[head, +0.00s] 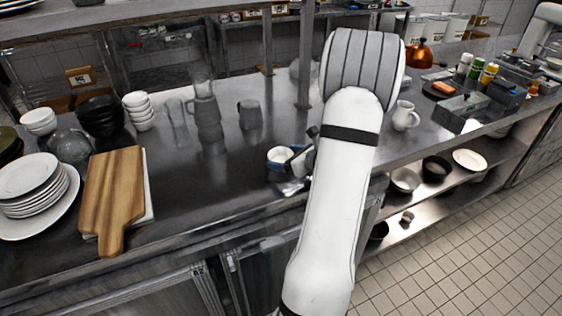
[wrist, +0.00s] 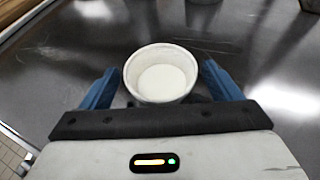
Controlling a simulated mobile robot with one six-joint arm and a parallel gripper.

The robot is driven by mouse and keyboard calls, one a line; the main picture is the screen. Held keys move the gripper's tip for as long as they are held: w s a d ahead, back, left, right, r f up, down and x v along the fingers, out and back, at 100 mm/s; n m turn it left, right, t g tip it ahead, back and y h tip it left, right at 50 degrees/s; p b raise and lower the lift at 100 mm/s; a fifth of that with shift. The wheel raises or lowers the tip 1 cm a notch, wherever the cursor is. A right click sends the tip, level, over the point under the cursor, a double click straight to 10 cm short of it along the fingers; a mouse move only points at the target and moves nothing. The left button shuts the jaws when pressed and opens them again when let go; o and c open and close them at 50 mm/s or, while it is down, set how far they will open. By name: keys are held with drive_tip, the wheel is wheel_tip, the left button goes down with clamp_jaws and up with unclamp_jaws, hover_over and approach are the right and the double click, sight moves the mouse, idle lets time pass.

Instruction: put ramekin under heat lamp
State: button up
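The ramekin (wrist: 161,74) is a small white round dish with a pale inside, upright at the middle of the wrist view. In the head view the ramekin (head: 279,155) shows on the steel counter, left of my arm. My gripper (wrist: 160,72) has its blue fingers on either side of the ramekin. A narrow gap shows at the left finger; the right finger is very close to the rim, and contact there is unclear. In the head view my gripper (head: 287,166) is partly hidden by my wrist. I cannot make out a heat lamp in either view.
A wooden board (head: 113,195) and stacked plates (head: 33,190) lie at the left of the counter (head: 200,185). Glassware stands behind, with a grey cup (head: 250,114). A shelf post (head: 305,60) rises behind the ramekin.

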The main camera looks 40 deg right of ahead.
drive_tip(key=c, duration=0.9)
drive_tip(key=shift+r, duration=0.15)
